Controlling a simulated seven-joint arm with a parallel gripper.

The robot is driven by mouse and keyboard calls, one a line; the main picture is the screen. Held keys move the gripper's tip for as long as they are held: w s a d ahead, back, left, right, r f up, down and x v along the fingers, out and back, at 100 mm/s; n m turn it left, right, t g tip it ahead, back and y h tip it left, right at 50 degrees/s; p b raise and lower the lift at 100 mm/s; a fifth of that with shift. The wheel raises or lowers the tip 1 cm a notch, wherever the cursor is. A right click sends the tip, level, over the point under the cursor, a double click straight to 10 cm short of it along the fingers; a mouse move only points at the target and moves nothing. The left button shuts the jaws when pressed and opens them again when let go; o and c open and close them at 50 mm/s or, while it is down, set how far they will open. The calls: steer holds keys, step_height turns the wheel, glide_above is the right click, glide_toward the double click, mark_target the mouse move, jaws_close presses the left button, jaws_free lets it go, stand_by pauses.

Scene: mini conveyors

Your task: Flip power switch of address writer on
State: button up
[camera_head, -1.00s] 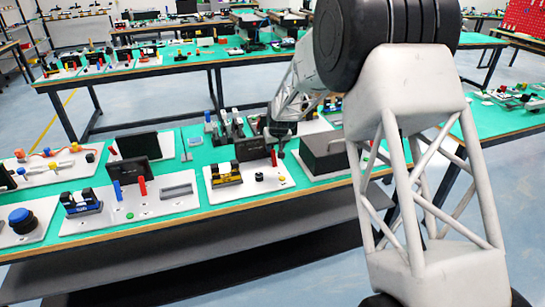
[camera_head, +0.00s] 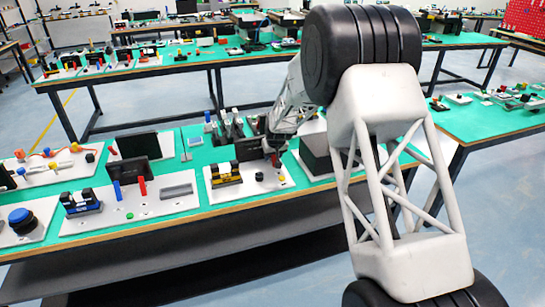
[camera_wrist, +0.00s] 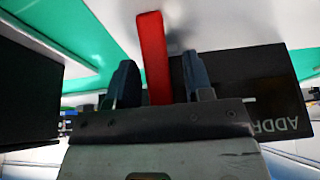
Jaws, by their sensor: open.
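The address writer is a white board (camera_head: 222,192) on the front bench, with a black screen (camera_head: 248,150). In the wrist view, part of a dark panel (camera_wrist: 262,75) shows the cut-off letters "ADDR". A red lever (camera_wrist: 152,50) rises from the white surface beside that panel, and I take it to be the power switch. My gripper (camera_wrist: 158,78) is open, with one finger on each side of the red lever. I cannot tell whether either finger touches it. In the head view my gripper (camera_head: 272,147) is at the board's right side, largely hiding the lever.
A dark box (camera_head: 316,155) stands just right of the board. A neighbouring board with another screen (camera_head: 133,172) and a red lever (camera_head: 142,186) is to the left. Several clamp-like tools (camera_head: 230,125) stand behind. The bench's front edge is close.

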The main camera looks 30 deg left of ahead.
steer(key=shift+w+a+f, duration=0.1)
steer(key=shift+f, duration=0.35)
jaws_close()
